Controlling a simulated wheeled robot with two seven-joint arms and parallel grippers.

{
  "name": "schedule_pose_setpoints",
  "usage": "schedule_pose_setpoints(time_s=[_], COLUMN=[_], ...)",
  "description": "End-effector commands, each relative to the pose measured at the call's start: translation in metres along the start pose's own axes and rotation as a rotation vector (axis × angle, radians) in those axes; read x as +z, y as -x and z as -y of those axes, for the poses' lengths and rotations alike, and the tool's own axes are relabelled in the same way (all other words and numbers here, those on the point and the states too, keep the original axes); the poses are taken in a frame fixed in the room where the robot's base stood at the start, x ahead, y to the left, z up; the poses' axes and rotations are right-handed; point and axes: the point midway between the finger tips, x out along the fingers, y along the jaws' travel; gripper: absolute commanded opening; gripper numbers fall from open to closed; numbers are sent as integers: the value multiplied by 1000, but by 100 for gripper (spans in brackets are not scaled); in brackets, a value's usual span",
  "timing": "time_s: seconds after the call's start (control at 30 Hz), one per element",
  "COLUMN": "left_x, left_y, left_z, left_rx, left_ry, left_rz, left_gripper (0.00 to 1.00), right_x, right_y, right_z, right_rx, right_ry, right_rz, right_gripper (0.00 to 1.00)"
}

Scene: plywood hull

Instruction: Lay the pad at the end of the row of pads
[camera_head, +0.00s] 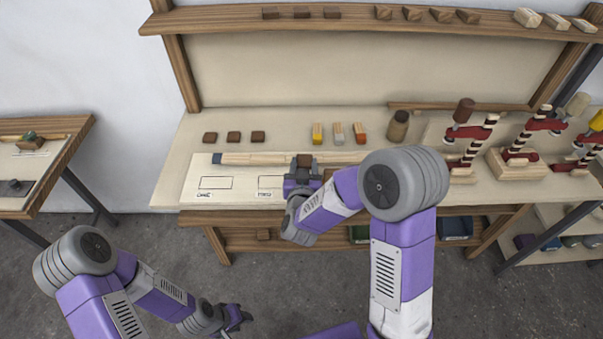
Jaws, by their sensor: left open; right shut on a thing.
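A row of dark brown pads lies on the bench: a left pad (210,137), a middle pad (234,137) and a right pad (258,137). My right gripper (303,170) is to the right of and nearer than this row, over the long wooden strip. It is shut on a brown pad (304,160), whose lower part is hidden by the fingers. I cannot tell whether this pad touches anything below. My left gripper (237,317) is open and empty, low in front of the bench, over the floor.
A long wooden strip (250,159) lies on a white sheet (195,172) with printed boxes. Coloured blocks (338,133) and a jar (398,125) stand right of the row. Red clamps (470,132) crowd the right. Bench between row and coloured blocks is clear.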

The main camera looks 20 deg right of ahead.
Motion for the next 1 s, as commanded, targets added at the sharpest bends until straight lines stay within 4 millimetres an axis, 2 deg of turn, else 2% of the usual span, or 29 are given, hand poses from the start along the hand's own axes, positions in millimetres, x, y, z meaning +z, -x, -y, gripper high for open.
schedule_pose_setpoints(time_s=[0.03, 0.1, 0.37, 0.53, 0.97, 1.0], left_x=[0, 0, 0, -1, -1, -1], left_y=[-6, -9, -14, -22, -26, -27], left_z=[2, 4, 6, 8, 10, 10], left_rx=[0, 0, 0, 0, 0, 0], left_ry=[0, 0, 0, 0, 0, 0], left_rz=[1, 1, 1, 0, 0, 0], left_gripper=[43, 43, 43, 43, 43, 43], right_x=[16, 28, 50, 75, 82, 82], right_y=[-2, -4, -7, -11, -12, -12], right_z=[0, 0, 0, 0, 0, 0], right_rx=[0, 0, -1, 0, -1, -1], right_ry=[4, 3, 1, 2, 0, 0], right_rz=[6, 5, 2, 4, 0, 0], right_gripper=[13, 13, 13, 13, 13, 48])
